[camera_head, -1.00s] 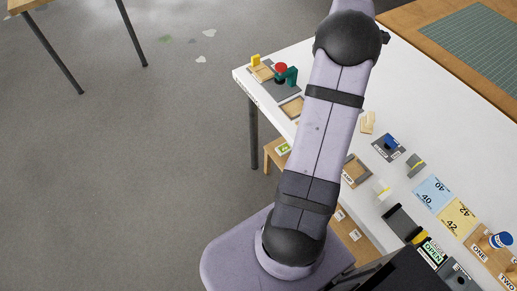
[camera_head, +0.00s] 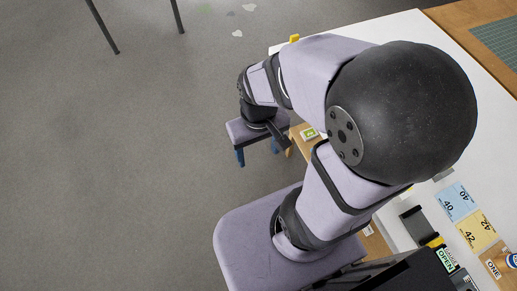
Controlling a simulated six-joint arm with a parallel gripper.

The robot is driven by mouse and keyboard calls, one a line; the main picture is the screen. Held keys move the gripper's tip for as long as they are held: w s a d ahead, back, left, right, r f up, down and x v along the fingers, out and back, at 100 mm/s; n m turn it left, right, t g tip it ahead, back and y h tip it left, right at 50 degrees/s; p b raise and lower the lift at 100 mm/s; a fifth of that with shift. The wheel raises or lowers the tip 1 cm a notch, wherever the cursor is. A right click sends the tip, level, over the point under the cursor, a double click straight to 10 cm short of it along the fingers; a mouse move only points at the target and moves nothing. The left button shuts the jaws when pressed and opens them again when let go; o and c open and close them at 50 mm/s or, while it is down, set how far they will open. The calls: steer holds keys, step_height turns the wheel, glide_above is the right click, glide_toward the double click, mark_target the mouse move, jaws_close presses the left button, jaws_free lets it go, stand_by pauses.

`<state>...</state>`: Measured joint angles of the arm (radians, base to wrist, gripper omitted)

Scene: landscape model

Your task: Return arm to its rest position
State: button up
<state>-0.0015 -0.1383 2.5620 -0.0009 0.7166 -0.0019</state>
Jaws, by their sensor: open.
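My arm is folded, with its large black elbow close to the camera and its forearm reaching left beyond the white table's edge. My gripper (camera_head: 274,132) is at the far end, small and dark, pointing down past the table's left side. It is open, with nothing seen in it.
The white table (camera_head: 404,27) is largely hidden behind my arm. Blue and yellow number cards (camera_head: 457,201) and a black holder (camera_head: 418,225) lie at its right. A wooden shelf (camera_head: 301,143) is by its left edge. Grey floor (camera_head: 130,170) is clear at left.

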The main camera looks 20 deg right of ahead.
steer(key=shift+r, duration=0.1)
step_height(320, 180, down, 40)
steer(key=b, duration=4)
steer(key=shift+f, duration=0.2)
